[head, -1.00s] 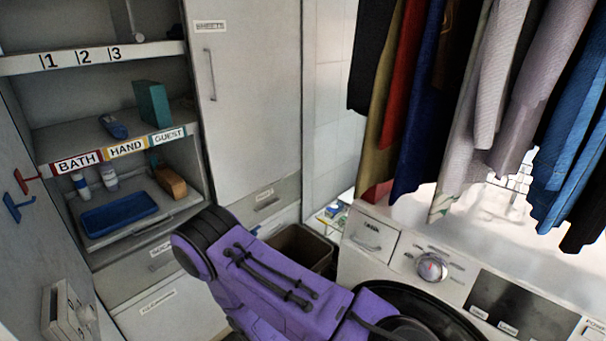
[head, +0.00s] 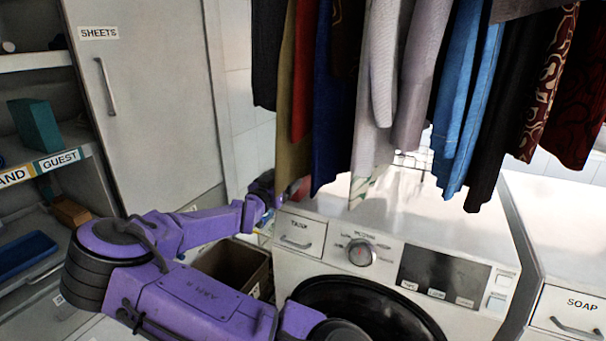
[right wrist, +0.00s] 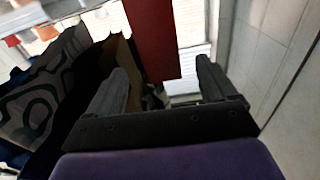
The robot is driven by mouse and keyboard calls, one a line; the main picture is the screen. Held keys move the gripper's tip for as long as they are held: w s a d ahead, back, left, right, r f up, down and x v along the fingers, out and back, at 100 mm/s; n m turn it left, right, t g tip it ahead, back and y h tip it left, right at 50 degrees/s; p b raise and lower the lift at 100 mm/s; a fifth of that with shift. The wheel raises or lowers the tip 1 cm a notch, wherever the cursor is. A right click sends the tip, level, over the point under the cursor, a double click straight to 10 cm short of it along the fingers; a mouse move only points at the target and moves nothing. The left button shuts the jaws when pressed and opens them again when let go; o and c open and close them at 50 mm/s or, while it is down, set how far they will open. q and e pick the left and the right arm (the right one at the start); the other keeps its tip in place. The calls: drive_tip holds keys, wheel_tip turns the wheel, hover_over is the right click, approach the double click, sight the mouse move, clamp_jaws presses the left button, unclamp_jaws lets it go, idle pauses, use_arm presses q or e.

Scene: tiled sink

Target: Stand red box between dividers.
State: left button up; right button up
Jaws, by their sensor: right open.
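A small red patch (head: 301,189) shows at the back left of the washer top, just below the hanging clothes. It may be the red box, but most of it is hidden. In the right wrist view a flat red shape (right wrist: 155,40) with straight edges hangs down between and beyond my fingers. I cannot tell whether it is the box or a red garment. My right gripper (head: 268,188) is beside the washer's back left corner, left of the red patch. In the right wrist view the gripper (right wrist: 162,72) is open, with nothing clearly gripped. I see no dividers. My left gripper is not in view.
Clothes (head: 375,90) hang low over the washer (head: 300,265). A brown bin (head: 232,265) stands left of it. Shelves at the left hold a teal box (head: 36,124), an orange-brown block (head: 70,211) and a blue tray (head: 22,254). A tiled wall (right wrist: 275,50) is close on the right.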

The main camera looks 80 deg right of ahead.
drive_tip(key=shift+y, duration=0.3)
drive_tip(key=p+x, duration=0.1)
drive_tip(key=x, duration=0.2)
drive_tip(key=p+x, duration=0.1)
drive_tip(key=x, duration=0.3)
drive_tip(key=p+x, duration=0.2)
drive_tip(key=x, duration=0.2)
drive_tip(key=shift+f, duration=0.35)
drive_tip(key=shift+w+a+r, duration=0.1)
drive_tip(key=shift+a, duration=0.15)
drive_tip(key=c, duration=1.4)
